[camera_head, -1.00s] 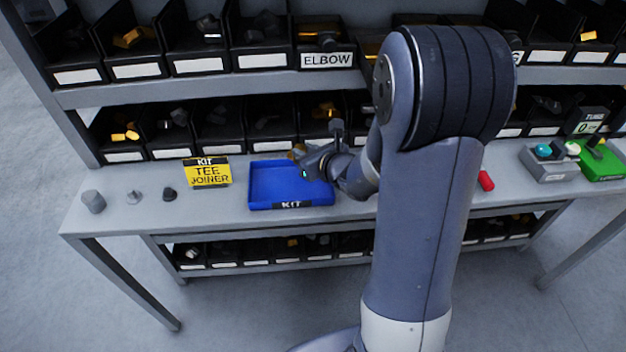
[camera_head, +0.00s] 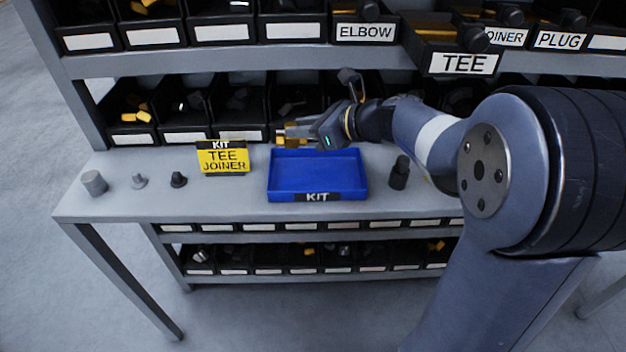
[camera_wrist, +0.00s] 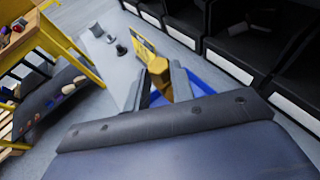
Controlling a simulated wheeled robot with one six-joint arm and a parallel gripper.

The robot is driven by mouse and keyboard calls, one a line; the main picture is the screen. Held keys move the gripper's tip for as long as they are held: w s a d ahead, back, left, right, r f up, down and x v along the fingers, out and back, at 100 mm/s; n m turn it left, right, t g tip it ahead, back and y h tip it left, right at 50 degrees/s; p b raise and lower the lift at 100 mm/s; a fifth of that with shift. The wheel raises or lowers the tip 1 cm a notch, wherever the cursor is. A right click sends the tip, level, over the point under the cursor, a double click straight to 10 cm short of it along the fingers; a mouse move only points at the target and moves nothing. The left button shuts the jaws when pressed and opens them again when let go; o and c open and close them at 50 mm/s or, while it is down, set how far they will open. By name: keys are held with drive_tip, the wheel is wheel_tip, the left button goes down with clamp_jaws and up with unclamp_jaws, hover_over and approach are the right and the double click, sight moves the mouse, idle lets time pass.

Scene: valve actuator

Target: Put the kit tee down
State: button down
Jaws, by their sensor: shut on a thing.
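The kit tee (camera_wrist: 158,75) is a gold-yellow fitting, seen between my finger tips in the wrist view. My gripper (camera_wrist: 157,88) is shut on it. In the head view my gripper (camera_head: 284,137) points left, above the back left edge of the blue kit tray (camera_head: 317,196). The tee shows there as a small gold patch, partly hidden by the fingers. The tray looks empty in the head view. The wrist view shows blue parts of it below the fingers. I cannot tell the exact height above it.
A yellow "KIT TEE JOINER" sign (camera_head: 223,158) stands left of the tray. A grey cylinder (camera_head: 94,183) and two small fittings stand farther left. A dark fitting (camera_head: 399,173) stands right of the tray. Shelf bins, including a protruding TEE bin (camera_head: 463,63), are behind.

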wheel_tip(320, 180, down, 9)
drive_tip(key=shift+f+b, duration=0.1)
drive_tip(key=shift+b, duration=0.8)
drive_tip(key=shift+f, duration=0.15)
drive_tip(key=c, duration=1.2)
unclamp_jaws()
drive_tip(key=shift+r, duration=0.25)
drive_tip(key=p+v, duration=0.1)
drive_tip(key=v, duration=1.1)
